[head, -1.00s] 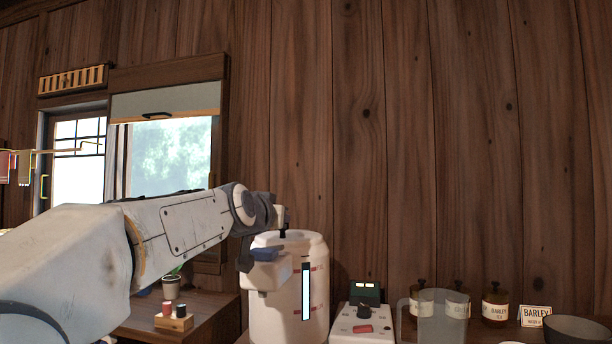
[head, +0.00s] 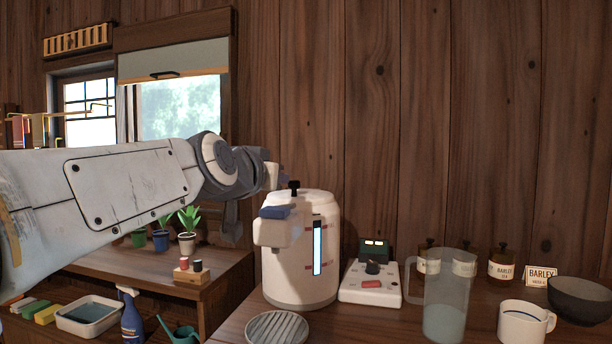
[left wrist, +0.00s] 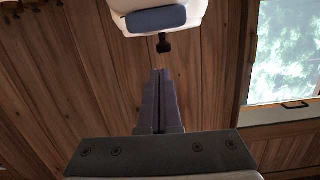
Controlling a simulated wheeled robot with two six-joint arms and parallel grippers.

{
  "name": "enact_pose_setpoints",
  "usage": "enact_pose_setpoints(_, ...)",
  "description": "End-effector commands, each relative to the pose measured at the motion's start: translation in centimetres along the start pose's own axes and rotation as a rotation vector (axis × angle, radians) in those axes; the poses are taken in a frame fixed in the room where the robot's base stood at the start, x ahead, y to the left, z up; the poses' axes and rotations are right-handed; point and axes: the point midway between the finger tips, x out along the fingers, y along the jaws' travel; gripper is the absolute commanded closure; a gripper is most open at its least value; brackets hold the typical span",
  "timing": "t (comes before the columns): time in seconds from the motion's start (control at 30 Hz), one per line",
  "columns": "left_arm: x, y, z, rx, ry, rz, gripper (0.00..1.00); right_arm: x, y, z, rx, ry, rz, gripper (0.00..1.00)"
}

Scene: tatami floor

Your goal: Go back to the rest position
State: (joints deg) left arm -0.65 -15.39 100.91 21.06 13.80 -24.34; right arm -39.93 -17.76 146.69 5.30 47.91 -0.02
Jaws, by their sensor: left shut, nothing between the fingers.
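My left arm reaches in from the left in the head view. Its gripper (head: 268,176) is just left of the top of a white drink dispenser (head: 300,265), beside the black lid knob (head: 294,187). In the left wrist view the two dark fingers (left wrist: 160,73) are pressed together with nothing between them. The dispenser's blue lever (left wrist: 156,19) and black knob (left wrist: 164,43) show upside down beyond the fingertips, and a gap shows between fingertips and knob. My right gripper is in neither view.
A white device with a red button (head: 371,285), a clear pitcher (head: 445,305), a white mug (head: 522,325), brown bottles and a dark bowl (head: 582,298) stand on the counter to the right. Potted plants (head: 188,235) and a small spool rack (head: 192,271) sit on the left shelf.

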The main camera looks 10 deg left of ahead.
Motion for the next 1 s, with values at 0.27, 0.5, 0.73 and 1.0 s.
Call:
enact_pose_setpoints(0.27, -0.9, 3.0, 0.5, -0.006, -0.108, 0.078, 1.00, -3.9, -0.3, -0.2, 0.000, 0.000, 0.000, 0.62)
enact_pose_setpoints(0.5, -4.2, 11.0, 4.2, 0.006, -0.439, 0.274, 1.00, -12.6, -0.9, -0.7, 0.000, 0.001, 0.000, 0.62)
enact_pose_setpoints(0.73, -11.6, 16.0, 8.0, 0.075, -0.778, 0.413, 1.00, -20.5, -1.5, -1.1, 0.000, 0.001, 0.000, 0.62)
enact_pose_setpoints(1.0, -22.7, 16.9, 10.5, 0.225, -1.150, 0.489, 1.00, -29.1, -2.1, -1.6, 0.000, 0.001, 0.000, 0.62)
